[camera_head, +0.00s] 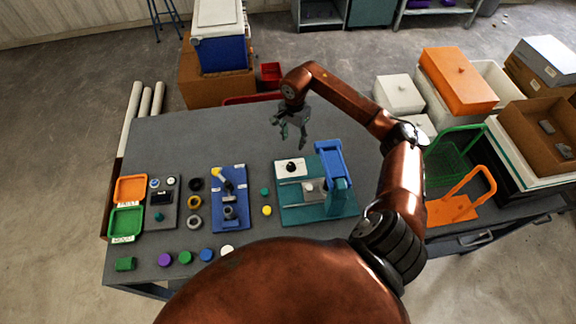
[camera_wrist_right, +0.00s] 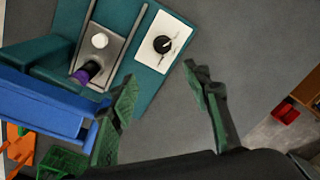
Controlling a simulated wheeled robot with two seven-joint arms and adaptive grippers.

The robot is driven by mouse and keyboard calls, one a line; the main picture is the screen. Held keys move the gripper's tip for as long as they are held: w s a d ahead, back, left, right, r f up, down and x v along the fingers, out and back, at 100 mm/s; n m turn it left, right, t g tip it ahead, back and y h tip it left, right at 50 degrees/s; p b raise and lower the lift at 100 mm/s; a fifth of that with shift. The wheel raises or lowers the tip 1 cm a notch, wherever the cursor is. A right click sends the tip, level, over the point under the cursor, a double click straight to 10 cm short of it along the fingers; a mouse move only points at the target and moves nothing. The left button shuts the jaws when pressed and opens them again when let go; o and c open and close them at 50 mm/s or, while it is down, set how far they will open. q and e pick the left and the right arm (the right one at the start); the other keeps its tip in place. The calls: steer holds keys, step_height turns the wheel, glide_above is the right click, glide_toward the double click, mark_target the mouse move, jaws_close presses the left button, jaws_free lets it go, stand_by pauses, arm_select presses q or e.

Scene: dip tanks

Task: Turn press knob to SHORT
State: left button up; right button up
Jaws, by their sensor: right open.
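The press (camera_head: 340,195) has a teal base and a blue upright arm, and stands on the grey table right of centre. Its black knob (camera_head: 291,167) sits on a white plate at the base's far left corner. In the right wrist view the knob (camera_wrist_right: 162,44) shows on the white plate, with a pointer mark; the lettering is too small to read. My right gripper (camera_head: 293,133) is open and empty above the table, beyond the knob and apart from it. In the right wrist view its fingers (camera_wrist_right: 165,110) are spread, with the knob above the gap. My left gripper is not in view.
A blue fixture (camera_head: 239,208) and a grey panel (camera_head: 167,218) stand left of the press. Orange and green trays (camera_head: 130,190) are at the left edge. Loose caps (camera_head: 185,258) lie along the front. The table's back left is clear.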

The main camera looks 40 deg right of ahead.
steer(key=b, duration=0.7)
glide_toward(291, 165)
steer(key=shift+w, duration=0.15)
steer(key=shift+f+b, duration=0.5)
steer(key=shift+b, duration=0.1)
steer(key=shift+f+p, duration=0.5)
steer(key=shift+f, duration=3.4)
steer(key=shift+c, duration=0.4)
steer(key=c, duration=1.1)
